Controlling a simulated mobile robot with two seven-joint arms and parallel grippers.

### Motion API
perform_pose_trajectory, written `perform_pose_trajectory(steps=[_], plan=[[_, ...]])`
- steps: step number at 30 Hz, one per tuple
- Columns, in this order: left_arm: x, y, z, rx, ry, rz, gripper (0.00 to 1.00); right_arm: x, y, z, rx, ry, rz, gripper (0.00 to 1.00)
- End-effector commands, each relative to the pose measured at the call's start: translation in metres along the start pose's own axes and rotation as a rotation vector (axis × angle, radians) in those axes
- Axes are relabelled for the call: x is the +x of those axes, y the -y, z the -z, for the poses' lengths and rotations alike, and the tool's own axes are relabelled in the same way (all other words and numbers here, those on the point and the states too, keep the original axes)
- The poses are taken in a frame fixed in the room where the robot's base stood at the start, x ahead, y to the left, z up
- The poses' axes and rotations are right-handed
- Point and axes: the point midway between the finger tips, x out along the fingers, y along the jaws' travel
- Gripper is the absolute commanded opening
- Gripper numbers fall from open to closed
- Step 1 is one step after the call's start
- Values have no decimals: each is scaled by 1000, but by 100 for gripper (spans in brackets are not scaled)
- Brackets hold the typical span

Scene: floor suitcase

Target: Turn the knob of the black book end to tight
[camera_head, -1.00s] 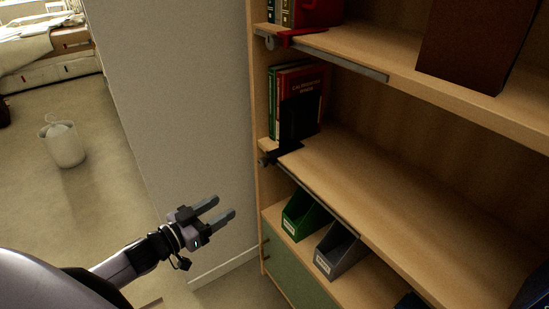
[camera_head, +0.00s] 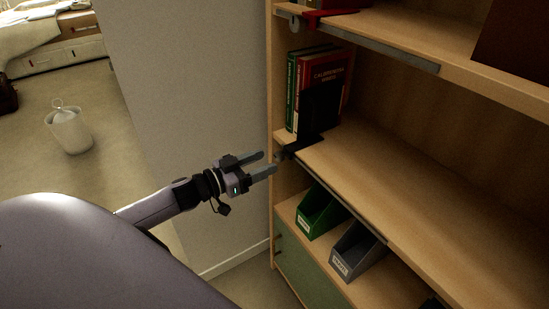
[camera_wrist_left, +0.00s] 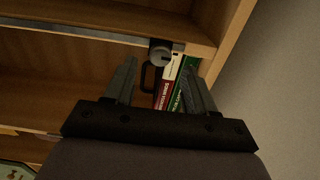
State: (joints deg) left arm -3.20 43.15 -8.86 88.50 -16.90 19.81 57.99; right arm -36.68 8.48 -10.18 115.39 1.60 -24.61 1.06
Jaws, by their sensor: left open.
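The black book end (camera_head: 318,113) stands upright against the books on the middle shelf. Its small knob (camera_head: 281,157) sits at the front edge of that shelf, at the left corner. My left gripper (camera_head: 269,162) is open and empty, its fingers pointing at the knob from the left and front. In the left wrist view, which appears upside down, the knob (camera_wrist_left: 160,55) is round and grey with a dark slot. It lies beyond and between the two open fingers (camera_wrist_left: 163,80). The knob's exact turn is hard to read. My right gripper is out of view.
Red and green books (camera_head: 326,75) stand behind the book end. A metal rail (camera_head: 345,207) runs along the shelf edge. A red book end (camera_head: 316,17) is above; green (camera_head: 320,213) and grey (camera_head: 357,252) file holders are below. A wall (camera_head: 190,100) borders the bookcase on the left.

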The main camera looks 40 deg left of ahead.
Motion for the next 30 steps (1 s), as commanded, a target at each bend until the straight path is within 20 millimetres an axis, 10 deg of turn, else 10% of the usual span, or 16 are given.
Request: perform_pose_trajectory(steps=[23, 28, 30], plan=[[41, 0, 0, 0, 1, 0, 55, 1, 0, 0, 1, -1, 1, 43], [41, 0, 0, 0, 1, 0, 1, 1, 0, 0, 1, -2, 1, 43], [41, 0, 0, 0, 1, 0, 1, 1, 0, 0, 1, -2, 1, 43]])
